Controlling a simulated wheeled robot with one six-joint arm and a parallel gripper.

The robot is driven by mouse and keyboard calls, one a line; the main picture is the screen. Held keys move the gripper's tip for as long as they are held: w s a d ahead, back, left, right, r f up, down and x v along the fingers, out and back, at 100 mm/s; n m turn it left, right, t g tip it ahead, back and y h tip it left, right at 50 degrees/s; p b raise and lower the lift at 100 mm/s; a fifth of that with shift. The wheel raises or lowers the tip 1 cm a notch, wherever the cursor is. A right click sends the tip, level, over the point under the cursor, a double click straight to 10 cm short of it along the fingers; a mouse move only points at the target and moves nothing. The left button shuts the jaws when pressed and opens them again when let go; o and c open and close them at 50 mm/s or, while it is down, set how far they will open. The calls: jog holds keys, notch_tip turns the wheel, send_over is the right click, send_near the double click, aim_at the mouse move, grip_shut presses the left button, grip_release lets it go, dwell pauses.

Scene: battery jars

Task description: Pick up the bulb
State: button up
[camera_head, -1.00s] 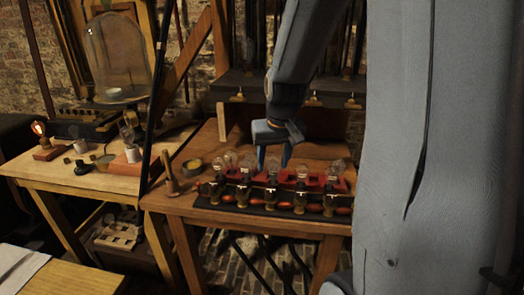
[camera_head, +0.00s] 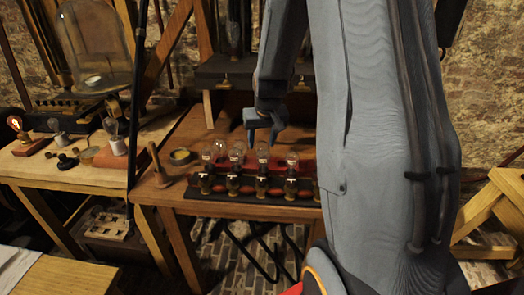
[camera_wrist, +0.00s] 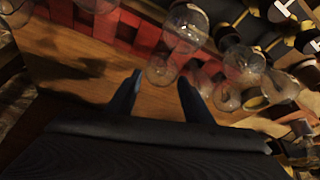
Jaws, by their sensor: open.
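Several clear glass bulbs stand in a row on the bench; one is the middle bulb (camera_head: 262,153). Which one is the task's bulb I cannot tell. My gripper (camera_head: 262,142) is open and empty, pointing down just behind or above the row. In the wrist view, my gripper (camera_wrist: 158,92) has its two dark fingers spread apart. A clear bulb (camera_wrist: 172,62) appears just beyond the gap between the fingertips, with no visible contact. More bulbs (camera_wrist: 243,66) crowd to its right, overlapping one another. My arm hides the right end of the row.
A dark rack with brass fittings (camera_head: 258,199) runs along the bench's front, beside a red strip (camera_head: 308,166). A wooden post (camera_head: 157,163) and small round dish (camera_head: 181,156) stand left.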

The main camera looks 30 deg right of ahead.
jog(key=shift+w+f, duration=0.1)
jog(key=shift+f, duration=0.2)
jog(key=c, duration=0.8)
